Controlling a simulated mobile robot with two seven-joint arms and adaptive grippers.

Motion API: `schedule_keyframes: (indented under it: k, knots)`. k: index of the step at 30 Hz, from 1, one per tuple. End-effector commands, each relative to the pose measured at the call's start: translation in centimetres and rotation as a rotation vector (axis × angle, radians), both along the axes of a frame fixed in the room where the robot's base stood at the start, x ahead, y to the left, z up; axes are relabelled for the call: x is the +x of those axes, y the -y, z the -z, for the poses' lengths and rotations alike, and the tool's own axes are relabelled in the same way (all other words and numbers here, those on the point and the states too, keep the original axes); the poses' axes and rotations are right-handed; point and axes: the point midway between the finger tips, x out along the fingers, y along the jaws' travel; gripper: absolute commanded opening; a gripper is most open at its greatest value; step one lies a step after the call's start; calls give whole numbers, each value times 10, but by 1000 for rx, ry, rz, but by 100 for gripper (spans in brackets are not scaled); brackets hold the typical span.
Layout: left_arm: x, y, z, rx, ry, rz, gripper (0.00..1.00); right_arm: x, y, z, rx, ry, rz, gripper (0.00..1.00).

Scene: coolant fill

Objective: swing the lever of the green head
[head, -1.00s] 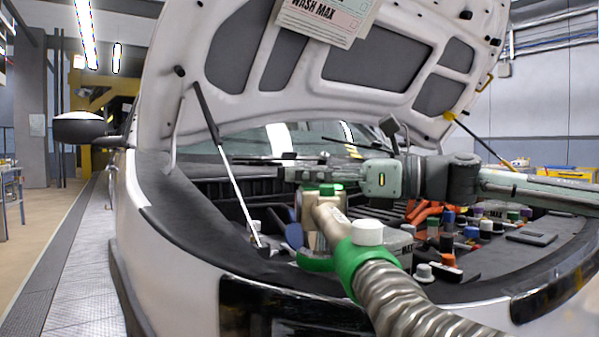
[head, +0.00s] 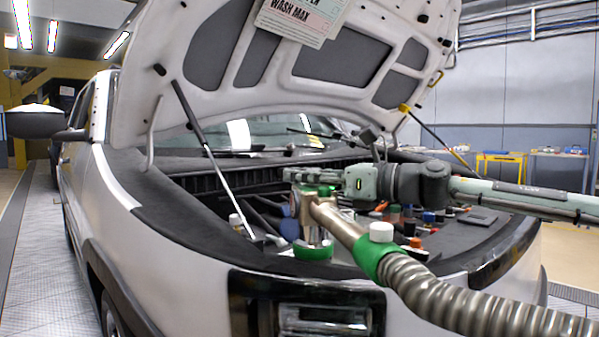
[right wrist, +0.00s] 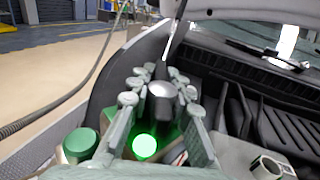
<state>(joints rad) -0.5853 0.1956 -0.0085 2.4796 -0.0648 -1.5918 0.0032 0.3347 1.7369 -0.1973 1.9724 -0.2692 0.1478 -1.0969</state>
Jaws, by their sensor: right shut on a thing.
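The green head (head: 312,225) is a metal fill head with a green ring at its bottom and green on top. My right gripper (head: 290,178) reaches in from the right at the top of the head. In the right wrist view its fingers are closed around a dark lever with a rounded grey end (right wrist: 161,95). A green light (right wrist: 145,147) glows below the lever. My left gripper is not in view.
The raised hood (head: 290,70) hangs above, held by a thin prop rod (head: 215,165) left of the head. Several coloured caps and bottles fill the bay behind the hose. The front fender (head: 190,260) edges the bay.

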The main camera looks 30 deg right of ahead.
Motion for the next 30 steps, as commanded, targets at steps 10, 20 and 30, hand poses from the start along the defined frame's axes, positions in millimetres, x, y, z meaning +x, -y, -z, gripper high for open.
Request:
schedule_keyframes:
  k: [10,20,30]
  knots:
    - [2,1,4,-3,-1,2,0,3,3,0,0,-1,54,0]
    - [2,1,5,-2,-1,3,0,4,4,0,0,0,66,0]
    - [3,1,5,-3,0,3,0,4,4,0,0,0,66,31]
